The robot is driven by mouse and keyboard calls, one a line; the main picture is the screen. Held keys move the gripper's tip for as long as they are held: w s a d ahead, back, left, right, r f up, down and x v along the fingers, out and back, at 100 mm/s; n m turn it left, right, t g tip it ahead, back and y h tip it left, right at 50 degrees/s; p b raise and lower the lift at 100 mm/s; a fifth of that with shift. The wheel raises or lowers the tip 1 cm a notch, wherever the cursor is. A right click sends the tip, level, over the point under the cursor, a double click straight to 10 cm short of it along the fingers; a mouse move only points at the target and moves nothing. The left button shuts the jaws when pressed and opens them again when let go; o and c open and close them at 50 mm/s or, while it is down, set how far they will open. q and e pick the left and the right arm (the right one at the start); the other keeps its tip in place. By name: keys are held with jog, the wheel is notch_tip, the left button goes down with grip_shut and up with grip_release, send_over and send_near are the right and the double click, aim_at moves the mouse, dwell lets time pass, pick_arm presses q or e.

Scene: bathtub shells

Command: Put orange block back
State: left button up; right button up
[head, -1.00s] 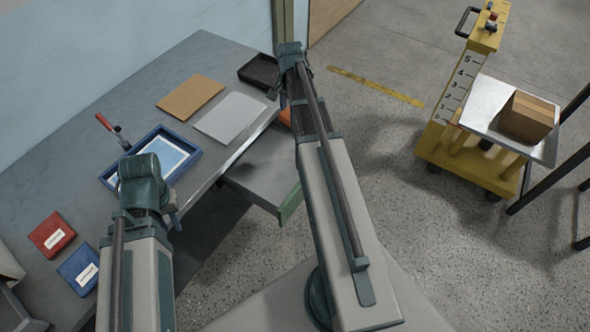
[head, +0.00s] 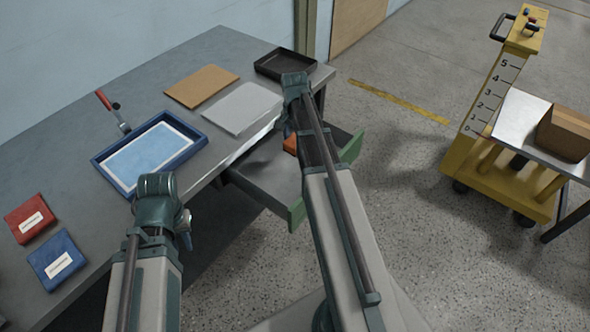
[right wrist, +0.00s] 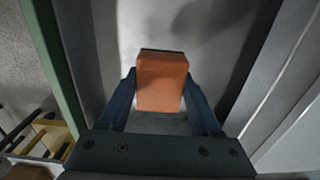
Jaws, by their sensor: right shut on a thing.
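The orange block (right wrist: 162,82) is held between the two blue fingers of my right gripper (right wrist: 163,98) in the right wrist view. The open drawer's grey floor (right wrist: 118,40) lies beneath it. I cannot tell whether the block touches that floor. In the head view, the block (head: 290,144) shows partly behind my right arm, at the grey drawer (head: 262,178) with green front under the table. My right gripper's fingers are mostly hidden there. My left gripper (head: 186,222) is over the table's front edge. Its fingertips are too hidden to judge.
The grey table (head: 75,135) holds a blue tray (head: 103,178), a red-handled tool (head: 112,107), a brown sheet (head: 202,86), a grey sheet (head: 242,108), a black tray (head: 262,70) and red and blue packets. A yellow cart (head: 480,150) stands right, with open floor between.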

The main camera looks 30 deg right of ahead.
jog(key=b, duration=0.6)
send_over(295, 168)
jog(key=shift+f, duration=3.15)
jog(key=shift+f, duration=0.1)
notch_tip(295, 168, down, 4)
jog(key=b, duration=0.3)
jog(key=shift+r+b, duration=0.25)
jog(key=shift+b, duration=0.15)
jog(key=shift+f, duration=0.2)
jog(key=o, duration=1.3)
jog(key=shift+r, duration=0.2)
